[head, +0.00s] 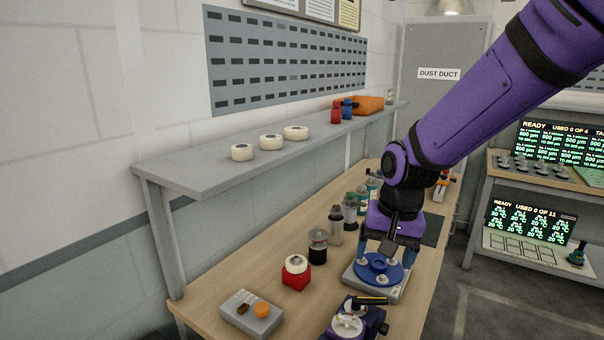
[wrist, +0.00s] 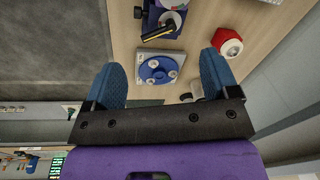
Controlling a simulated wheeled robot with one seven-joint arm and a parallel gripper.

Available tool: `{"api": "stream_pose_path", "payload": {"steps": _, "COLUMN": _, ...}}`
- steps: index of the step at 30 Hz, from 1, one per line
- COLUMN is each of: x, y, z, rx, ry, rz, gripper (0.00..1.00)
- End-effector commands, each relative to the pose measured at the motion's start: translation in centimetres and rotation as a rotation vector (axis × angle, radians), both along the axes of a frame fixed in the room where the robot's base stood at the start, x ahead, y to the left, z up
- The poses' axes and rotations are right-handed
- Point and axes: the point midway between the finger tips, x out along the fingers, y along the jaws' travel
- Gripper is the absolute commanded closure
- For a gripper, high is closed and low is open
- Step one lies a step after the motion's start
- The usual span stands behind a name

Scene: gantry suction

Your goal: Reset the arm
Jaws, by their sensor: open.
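My purple arm reaches in from the upper right in the head view, and my gripper (head: 392,244) hangs over the bench near a blue round plate (head: 379,268). In the wrist view my gripper (wrist: 164,72) has its two blue fingers wide apart with nothing between them. The blue plate also shows beyond the fingertips in the wrist view (wrist: 152,73), apart from them. It sits on a light grey base (head: 361,289) and carries several small pale parts. In the head view the fingertips are partly hidden by the gripper body.
A red block with a white ring (head: 296,273), a grey box with an orange knob (head: 251,313) and a purple-black fixture (head: 354,323) stand nearby. Several bottles (head: 336,232) line the bench's back. A shelf (head: 190,174) runs above it along the wall.

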Motion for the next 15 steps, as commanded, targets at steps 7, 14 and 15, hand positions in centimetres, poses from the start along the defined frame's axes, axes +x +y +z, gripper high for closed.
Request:
{"api": "stream_pose_path", "payload": {"steps": 7, "x": -3.2, "y": -4.9, "z": 6.0, "rx": 0.042, "ry": -0.099, "rz": 0.054, "gripper": 0.19}}
{"api": "stream_pose_path", "payload": {"steps": 14, "x": -7.3, "y": -8.8, "z": 10.2, "rx": 0.031, "ry": -0.203, "rz": 0.111, "gripper": 0.19}}
{"api": "stream_pose_path", "payload": {"steps": 15, "x": -8.1, "y": -9.5, "z": 10.8, "rx": 0.024, "ry": -0.222, "rz": 0.118, "gripper": 0.19}}
